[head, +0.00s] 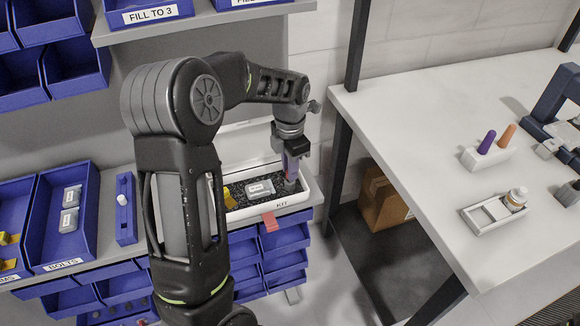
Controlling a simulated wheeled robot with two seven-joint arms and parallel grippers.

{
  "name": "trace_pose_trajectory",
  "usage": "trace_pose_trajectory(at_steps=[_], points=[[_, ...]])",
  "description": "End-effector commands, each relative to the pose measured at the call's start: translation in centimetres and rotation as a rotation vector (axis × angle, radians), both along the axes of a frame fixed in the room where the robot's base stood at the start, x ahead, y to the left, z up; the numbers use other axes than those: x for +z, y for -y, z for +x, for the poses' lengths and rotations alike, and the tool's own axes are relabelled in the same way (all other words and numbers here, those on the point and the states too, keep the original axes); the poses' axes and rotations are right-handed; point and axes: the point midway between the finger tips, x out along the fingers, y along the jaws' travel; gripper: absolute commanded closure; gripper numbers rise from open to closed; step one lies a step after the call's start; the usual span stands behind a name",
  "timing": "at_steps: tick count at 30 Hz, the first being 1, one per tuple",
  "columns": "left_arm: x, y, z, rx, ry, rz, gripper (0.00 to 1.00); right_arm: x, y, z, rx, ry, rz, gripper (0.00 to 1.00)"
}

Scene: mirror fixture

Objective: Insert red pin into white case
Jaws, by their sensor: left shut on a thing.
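The white case (309,198), marked KIT, stands open on the shelf with its lid raised behind it. Dark foam lines it, and a grey labelled block (260,189) and a yellow piece (229,198) lie in it. A small red piece (270,221) sticks out at the case's front edge; I cannot tell if it is the red pin. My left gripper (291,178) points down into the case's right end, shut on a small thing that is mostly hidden. My right gripper is not in view.
Blue bins (62,225) with labelled parts stand left of my arm, with a narrow blue holder (126,208) beside them. A white table (425,120) at right bears a peg block (484,158), a small tray (478,221) with a bottle, and a dark blue fixture (556,98).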

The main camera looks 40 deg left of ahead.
Motion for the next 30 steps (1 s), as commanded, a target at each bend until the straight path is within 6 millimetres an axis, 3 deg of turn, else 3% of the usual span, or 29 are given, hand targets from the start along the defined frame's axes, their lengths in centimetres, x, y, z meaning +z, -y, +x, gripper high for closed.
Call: trace_pose_trajectory(at_steps=[30], points=[[-1.2,0.0,0.0,0.0,0.0,-0.001,1.0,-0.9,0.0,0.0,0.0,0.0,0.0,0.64]])
